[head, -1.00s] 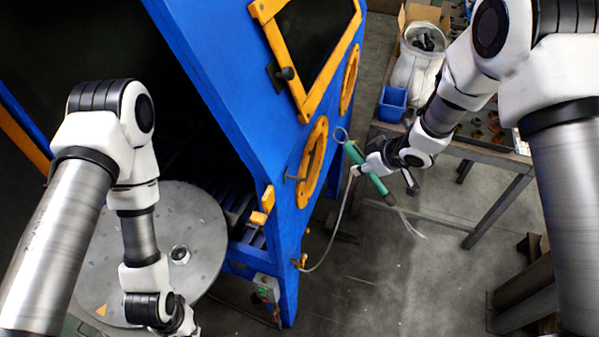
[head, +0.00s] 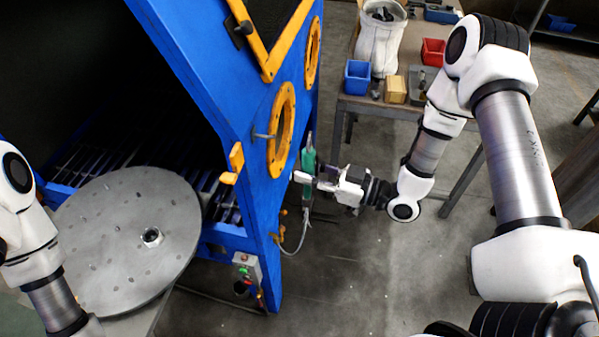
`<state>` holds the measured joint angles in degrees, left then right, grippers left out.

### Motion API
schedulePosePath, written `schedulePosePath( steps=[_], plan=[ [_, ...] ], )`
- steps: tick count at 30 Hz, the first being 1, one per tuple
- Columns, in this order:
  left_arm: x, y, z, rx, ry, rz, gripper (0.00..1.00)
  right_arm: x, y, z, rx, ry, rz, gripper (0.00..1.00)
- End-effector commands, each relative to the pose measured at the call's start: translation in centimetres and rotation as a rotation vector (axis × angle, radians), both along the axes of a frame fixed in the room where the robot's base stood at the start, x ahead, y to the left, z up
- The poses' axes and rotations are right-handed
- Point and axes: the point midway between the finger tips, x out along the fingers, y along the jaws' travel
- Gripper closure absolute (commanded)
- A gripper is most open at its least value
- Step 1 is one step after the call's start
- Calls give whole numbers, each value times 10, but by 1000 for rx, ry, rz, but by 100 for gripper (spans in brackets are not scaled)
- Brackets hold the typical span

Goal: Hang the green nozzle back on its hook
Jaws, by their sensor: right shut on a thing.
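The green nozzle (head: 308,163) is roughly upright beside the blue cabinet's side panel, with a thin tip at its upper end. A pale hose hangs from its lower end and curves to the cabinet's lower edge. My right gripper (head: 308,180) is shut around the nozzle's middle, coming from the right, and hides part of it. The hook (head: 264,136) is a short metal peg on the blue panel beside the lower yellow ring. The nozzle is to the right of the hook and apart from it in the picture. My left gripper is out of view; only its arm shows.
The blue cabinet (head: 215,90) has yellow port rings (head: 283,130) and a yellow window frame. A round metal turntable (head: 120,270) stands lower left. A workbench (head: 375,108) with a blue bin (head: 357,76), red bin (head: 433,52) and white bucket (head: 381,42) stands behind.

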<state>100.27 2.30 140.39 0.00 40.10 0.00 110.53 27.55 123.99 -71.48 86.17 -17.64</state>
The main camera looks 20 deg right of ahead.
Motion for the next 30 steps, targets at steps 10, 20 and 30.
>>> schedulePosePath(
  steps=[10, 20, 30],
  plan=[
    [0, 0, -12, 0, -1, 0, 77, 13, 20, -3, -3, 0, 4, 100],
    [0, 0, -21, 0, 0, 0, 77, 27, 40, -5, -4, 0, 4, 100],
    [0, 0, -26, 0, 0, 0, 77, 40, 60, -7, -4, 1, 4, 100]
  ],
)
